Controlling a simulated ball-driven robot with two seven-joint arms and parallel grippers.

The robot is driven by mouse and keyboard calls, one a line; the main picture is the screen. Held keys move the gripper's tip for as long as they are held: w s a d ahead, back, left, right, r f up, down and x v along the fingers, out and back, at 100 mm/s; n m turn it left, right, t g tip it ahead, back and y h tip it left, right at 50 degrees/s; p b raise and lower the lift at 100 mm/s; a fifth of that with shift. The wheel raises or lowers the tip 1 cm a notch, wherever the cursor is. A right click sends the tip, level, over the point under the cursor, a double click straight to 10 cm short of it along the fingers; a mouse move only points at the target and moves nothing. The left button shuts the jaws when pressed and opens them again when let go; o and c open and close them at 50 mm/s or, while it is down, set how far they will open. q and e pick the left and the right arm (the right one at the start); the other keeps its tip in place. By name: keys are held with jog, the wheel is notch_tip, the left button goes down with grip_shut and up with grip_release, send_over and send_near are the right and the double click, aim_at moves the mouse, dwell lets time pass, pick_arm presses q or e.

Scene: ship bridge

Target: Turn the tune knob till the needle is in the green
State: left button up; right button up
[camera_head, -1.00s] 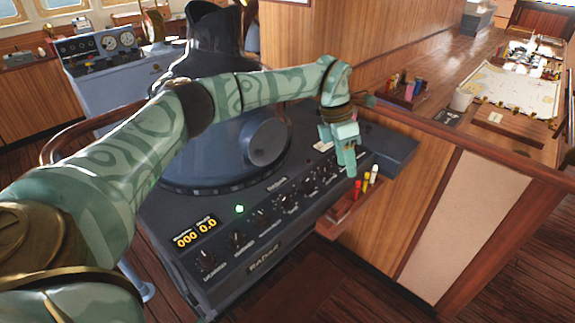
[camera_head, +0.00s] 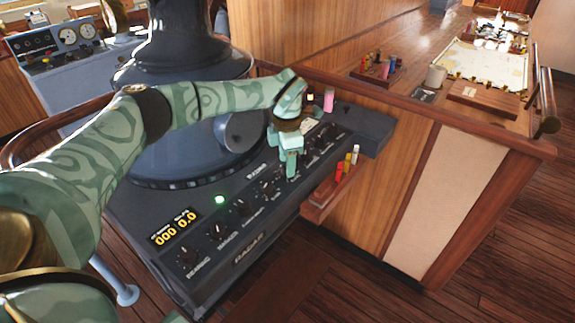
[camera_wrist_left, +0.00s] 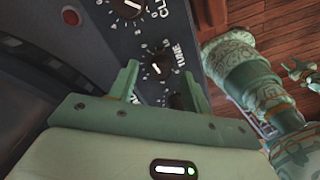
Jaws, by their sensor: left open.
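The tune knob (camera_wrist_left: 157,68) is a small black knob with a white pointer, beside the word TUNE on the dark radar panel (camera_head: 205,270). In the left wrist view it lies ahead of my left gripper (camera_wrist_left: 158,78), between the lines of its two spread fingers. I cannot tell whether the fingers touch it. In the head view my left gripper (camera_head: 289,170) points down at the middle of the knob row and hides part of it. I cannot make out the needle or a green band.
More knobs (camera_head: 217,231) line the panel, with a lit green lamp (camera_head: 220,199) and yellow digits (camera_head: 173,228). A wooden ledge (camera_head: 322,198) with colored markers (camera_head: 347,163) sits at its right front. A pink item (camera_head: 328,98) stands behind the gripper.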

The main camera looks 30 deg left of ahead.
pick_arm(q)
jog(key=shift+f, duration=0.75)
jog(key=c, duration=1)
jog(key=shift+r, duration=0.1)
